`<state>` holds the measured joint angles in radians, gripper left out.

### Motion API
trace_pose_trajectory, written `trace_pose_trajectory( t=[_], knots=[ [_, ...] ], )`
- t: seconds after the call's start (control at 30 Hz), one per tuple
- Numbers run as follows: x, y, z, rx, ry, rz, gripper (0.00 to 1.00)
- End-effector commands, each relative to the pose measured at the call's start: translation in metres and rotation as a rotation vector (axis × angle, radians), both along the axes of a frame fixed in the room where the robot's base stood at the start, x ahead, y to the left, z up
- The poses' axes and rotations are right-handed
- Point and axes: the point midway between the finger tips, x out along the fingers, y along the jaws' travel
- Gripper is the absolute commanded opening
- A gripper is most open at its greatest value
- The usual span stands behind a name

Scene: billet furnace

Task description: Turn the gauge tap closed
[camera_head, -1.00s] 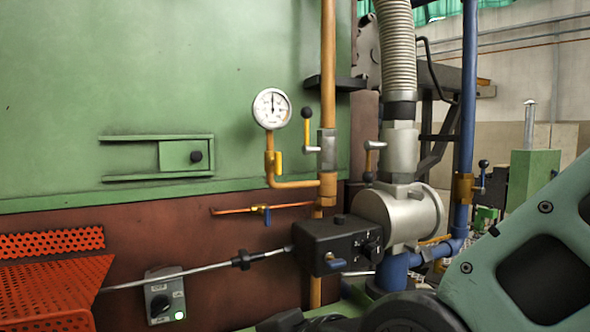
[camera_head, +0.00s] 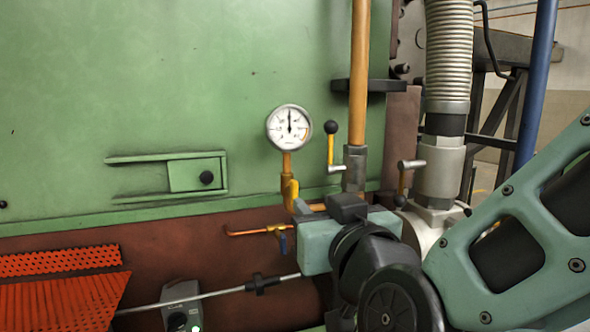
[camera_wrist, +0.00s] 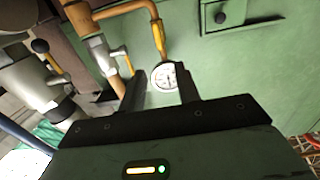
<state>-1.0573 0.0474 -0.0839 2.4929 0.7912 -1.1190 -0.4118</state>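The gauge tap (camera_head: 291,190) has a yellow handle and sits on the short brass pipe just below the round white pressure gauge (camera_head: 289,128). In the wrist view, which looks upside down, the yellow tap handle (camera_wrist: 158,36) lies along the pipe beyond the gauge dial (camera_wrist: 165,76). My gripper (camera_wrist: 160,88) is open and empty, its two dark fingers apart with the dial seen between them. In the head view my gripper's body (camera_head: 322,240) is just below and right of the tap; its fingers are mostly hidden there.
A thick orange pipe (camera_head: 359,70) with a black-knobbed yellow lever (camera_head: 331,145) stands right of the gauge. A ribbed hose (camera_head: 449,55) is farther right. The green wall left is mostly clear.

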Motion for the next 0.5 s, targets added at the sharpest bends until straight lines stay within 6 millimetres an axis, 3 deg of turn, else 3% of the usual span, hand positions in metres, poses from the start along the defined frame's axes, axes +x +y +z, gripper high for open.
trace_pose_trajectory(
  t=[0.2, 0.5],
  knots=[
    [0.043, 0.012, 0.003, -0.004, 0.000, -0.002, 0.33],
    [0.093, 0.026, 0.003, -0.003, 0.001, -0.001, 0.33]
  ],
)
